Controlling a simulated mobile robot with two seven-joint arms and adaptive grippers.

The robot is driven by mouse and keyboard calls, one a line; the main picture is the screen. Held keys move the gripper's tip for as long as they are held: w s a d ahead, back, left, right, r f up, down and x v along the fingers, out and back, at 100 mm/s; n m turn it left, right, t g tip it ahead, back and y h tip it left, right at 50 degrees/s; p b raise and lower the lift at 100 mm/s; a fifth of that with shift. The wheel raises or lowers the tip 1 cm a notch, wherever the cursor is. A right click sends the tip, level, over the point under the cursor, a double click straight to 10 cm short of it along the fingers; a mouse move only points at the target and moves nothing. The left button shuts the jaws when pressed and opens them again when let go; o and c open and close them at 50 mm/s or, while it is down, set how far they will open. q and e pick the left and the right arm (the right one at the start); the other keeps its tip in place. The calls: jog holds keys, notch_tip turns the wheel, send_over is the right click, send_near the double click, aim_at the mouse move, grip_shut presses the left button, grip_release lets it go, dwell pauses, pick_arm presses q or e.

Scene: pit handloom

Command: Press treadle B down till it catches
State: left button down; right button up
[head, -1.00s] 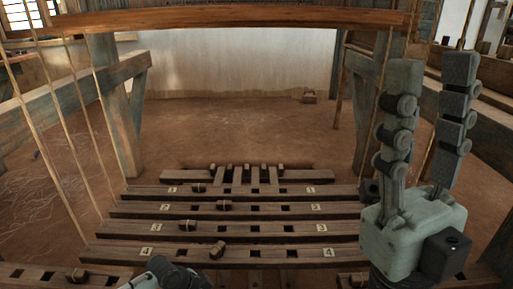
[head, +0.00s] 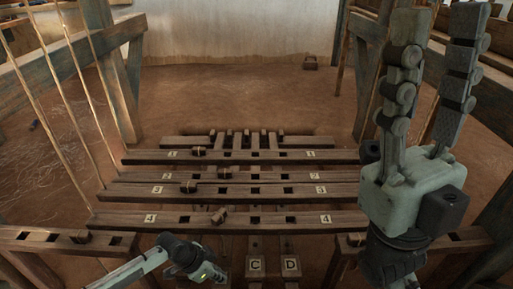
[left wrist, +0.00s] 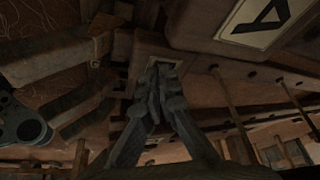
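Treadles C (head: 255,265) and D (head: 290,266) show at the bottom of the head view with white letter plates. Treadle B cannot be made out there; my left arm covers the area left of C. My left gripper (head: 190,262) is low at the bottom centre, its fingertips hidden in this view. In the left wrist view its fingers (left wrist: 160,72) converge with tips together, against or just above a wooden end. Contact cannot be told. A wooden block with a letter plate (left wrist: 262,20) that looks like A lies up right of them. My right gripper (head: 437,35) is raised, fingers apart, empty.
Numbered slotted bars (head: 310,218) with small pegs cross the pit in front of me. Loom posts (head: 112,75) and slanting cords (head: 60,110) stand at the left. The earth floor behind the bars is clear.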

pick_arm(q)
jog(key=shift+a+f, duration=0.1)
jog(key=shift+f, duration=2.25)
jog(key=shift+r+p, duration=0.35)
jog(key=shift+r, duration=0.1)
notch_tip(320, 180, up, 5)
jog(key=p, duration=0.4)
jog(key=shift+f, duration=0.2)
